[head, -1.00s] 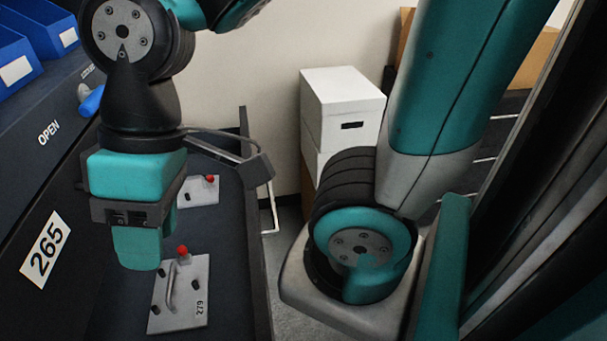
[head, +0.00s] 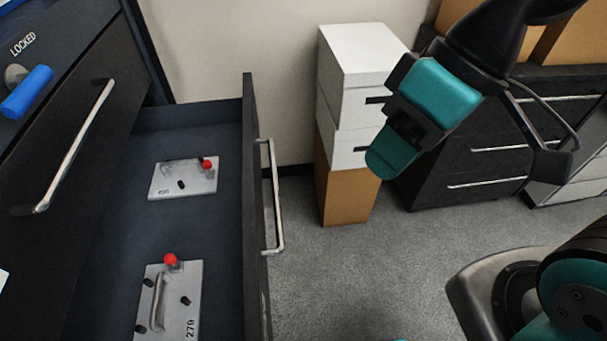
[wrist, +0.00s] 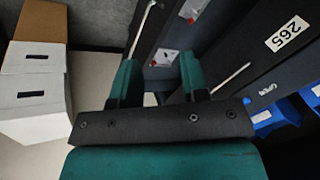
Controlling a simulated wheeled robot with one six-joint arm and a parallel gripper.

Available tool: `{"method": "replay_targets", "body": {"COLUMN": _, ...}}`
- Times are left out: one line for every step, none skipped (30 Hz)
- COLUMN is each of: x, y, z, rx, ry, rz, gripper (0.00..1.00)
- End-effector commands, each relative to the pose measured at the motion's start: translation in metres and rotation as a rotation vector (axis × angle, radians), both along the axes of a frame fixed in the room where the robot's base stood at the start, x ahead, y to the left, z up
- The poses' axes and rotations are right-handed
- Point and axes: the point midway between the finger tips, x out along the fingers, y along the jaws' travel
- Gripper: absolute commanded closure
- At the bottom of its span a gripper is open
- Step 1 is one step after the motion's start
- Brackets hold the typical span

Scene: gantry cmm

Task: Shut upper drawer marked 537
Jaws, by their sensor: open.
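A dark drawer (head: 138,235) stands pulled out of the dark cabinet on the left. Its front panel (head: 252,130) is seen nearly edge-on, with a metal bar handle (head: 274,205) on its outer side. No 537 mark is readable. My gripper (head: 382,162) is in the air to the right of that front panel, apart from it and empty. In the wrist view, the two teal fingers of my gripper (wrist: 158,82) are spread apart, and the open drawer (wrist: 165,58) shows between and beyond them. A 265 label (wrist: 287,35) is on a closed panel of the cabinet.
Metal plates with red knobs (head: 184,178) lie in the drawer. A closed drawer handle (head: 75,148) and blue lock lever (head: 26,92), marked LOCKED, are at left. Stacked boxes (head: 350,110) and low dark drawers (head: 465,150) stand behind. Grey floor (head: 360,270) is clear.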

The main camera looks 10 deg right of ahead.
Motion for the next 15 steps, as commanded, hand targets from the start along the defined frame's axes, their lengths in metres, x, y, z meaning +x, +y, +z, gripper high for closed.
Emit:
{"method": "replay_targets", "body": {"x": 0.004, "y": 0.002, "z": -0.029, "rx": 0.026, "ry": 0.014, "rz": -0.017, "gripper": 0.59}}
{"method": "replay_targets", "body": {"x": 0.007, "y": 0.004, "z": -0.041, "rx": 0.047, "ry": 0.023, "rz": -0.027, "gripper": 0.59}}
{"method": "replay_targets", "body": {"x": 0.012, "y": 0.007, "z": -0.059, "rx": 0.081, "ry": 0.034, "rz": -0.047, "gripper": 0.59}}
{"method": "replay_targets", "body": {"x": 0.016, "y": 0.010, "z": -0.073, "rx": 0.111, "ry": 0.044, "rz": -0.064, "gripper": 0.59}}
{"method": "replay_targets", "body": {"x": 0.021, "y": 0.012, "z": -0.087, "rx": 0.142, "ry": 0.055, "rz": -0.083, "gripper": 0.59}}
{"method": "replay_targets", "body": {"x": 0.027, "y": 0.015, "z": -0.105, "rx": 0.189, "ry": 0.069, "rz": -0.111, "gripper": 0.59}}
{"method": "replay_targets", "body": {"x": 0.032, "y": 0.017, "z": -0.118, "rx": 0.226, "ry": 0.078, "rz": -0.133, "gripper": 0.59}}
{"method": "replay_targets", "body": {"x": 0.038, "y": 0.019, "z": -0.131, "rx": 0.263, "ry": 0.088, "rz": -0.157, "gripper": 0.59}}
{"method": "replay_targets", "body": {"x": 0.045, "y": 0.021, "z": -0.146, "rx": 0.313, "ry": 0.101, "rz": -0.190, "gripper": 0.59}}
{"method": "replay_targets", "body": {"x": 0.050, "y": 0.022, "z": -0.157, "rx": 0.353, "ry": 0.110, "rz": -0.215, "gripper": 0.59}}
{"method": "replay_targets", "body": {"x": 0.056, "y": 0.022, "z": -0.169, "rx": 0.393, "ry": 0.119, "rz": -0.242, "gripper": 0.59}}
{"method": "replay_targets", "body": {"x": 0.064, "y": 0.023, "z": -0.183, "rx": 0.445, "ry": 0.131, "rz": -0.281, "gripper": 0.59}}
{"method": "replay_targets", "body": {"x": 0.070, "y": 0.022, "z": -0.193, "rx": 0.487, "ry": 0.139, "rz": -0.309, "gripper": 0.59}}
{"method": "replay_targets", "body": {"x": 0.077, "y": 0.021, "z": -0.204, "rx": 0.528, "ry": 0.147, "rz": -0.338, "gripper": 0.59}}
{"method": "replay_targets", "body": {"x": 0.085, "y": 0.020, "z": -0.217, "rx": 0.584, "ry": 0.158, "rz": -0.380, "gripper": 0.59}}
